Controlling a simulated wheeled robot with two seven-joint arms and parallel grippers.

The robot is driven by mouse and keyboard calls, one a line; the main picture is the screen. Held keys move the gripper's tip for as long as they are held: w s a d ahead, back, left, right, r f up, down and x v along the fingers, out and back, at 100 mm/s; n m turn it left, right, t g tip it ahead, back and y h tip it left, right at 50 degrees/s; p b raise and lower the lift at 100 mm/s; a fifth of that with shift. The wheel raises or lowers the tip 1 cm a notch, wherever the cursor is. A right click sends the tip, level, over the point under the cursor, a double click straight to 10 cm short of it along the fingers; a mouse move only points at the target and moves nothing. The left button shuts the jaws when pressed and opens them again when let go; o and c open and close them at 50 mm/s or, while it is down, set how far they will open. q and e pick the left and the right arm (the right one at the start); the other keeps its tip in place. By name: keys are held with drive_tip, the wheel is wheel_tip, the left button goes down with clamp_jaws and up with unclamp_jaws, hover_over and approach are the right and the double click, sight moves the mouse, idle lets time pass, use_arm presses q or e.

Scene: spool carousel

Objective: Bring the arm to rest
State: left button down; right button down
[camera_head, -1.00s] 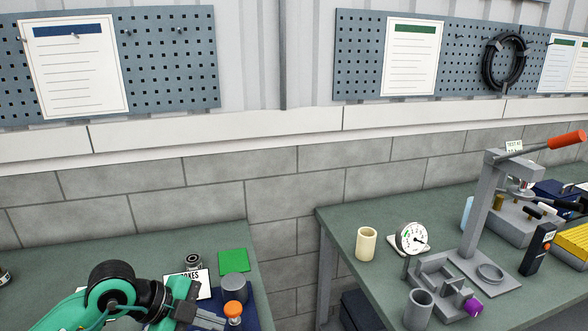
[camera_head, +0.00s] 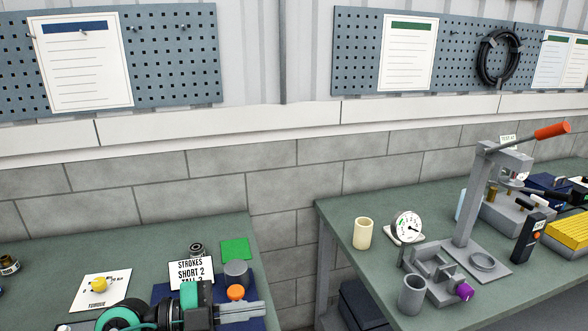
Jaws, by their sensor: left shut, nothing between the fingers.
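My left arm (camera_head: 130,318), green and black, comes in low at the bottom left. Its grey left gripper (camera_head: 258,309) points right over the front of the dark blue mat (camera_head: 246,288) on the left bench. Its fingers are shut with nothing between them. An orange-topped piece (camera_head: 235,293) and a grey cylinder (camera_head: 236,272) stand just behind the gripper. My right gripper is not in view.
A strokes sign (camera_head: 191,273), a green square (camera_head: 235,250) and a torque card (camera_head: 88,298) with a yellow knob are on the left bench. A gap separates it from the right bench (camera_head: 345,215), which bears a lever press (camera_head: 470,205), a dial gauge (camera_head: 407,228) and a cream cup (camera_head: 362,233).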

use_arm(q)
drive_tip(key=w+a+r+n+t+y, duration=0.15)
drive_tip(key=a+n+t+y, duration=0.3)
drive_tip(key=n+t, duration=0.45)
drive_tip(key=w+a+r+n+t+y, duration=0.1)
drive_tip(key=w+a+n+t+y, duration=0.15)
drive_tip(key=a+n+t, duration=0.4)
drive_tip(key=s+a+f+n+g+y, duration=0.2)
drive_tip(key=a+f+n+g+y, duration=0.3)
drive_tip(key=f+n+y, duration=0.7)
drive_tip(key=s+f+m+g+h, duration=0.2)
drive_tip(key=s+f+m+g, duration=0.3)
drive_tip(key=s+f+g, duration=1.1)
drive_tip(key=s+f+t, duration=0.2)
drive_tip(key=s+f, duration=0.1)
drive_tip(key=f, duration=1.5)
drive_tip(key=s+f+t, duration=0.2)
drive_tip(key=s+f, duration=0.1)
drive_tip(key=f, duration=1.6)
drive_tip(key=s+a+f+g, duration=0.1)
drive_tip(key=s+a+f, duration=0.1)
drive_tip(key=s+f, duration=1.5)
drive_tip(key=shift+s+a+f+g, duration=0.15)
drive_tip(key=shift+s+a+g, duration=0.2)
drive_tip(key=shift+s, duration=0.3)
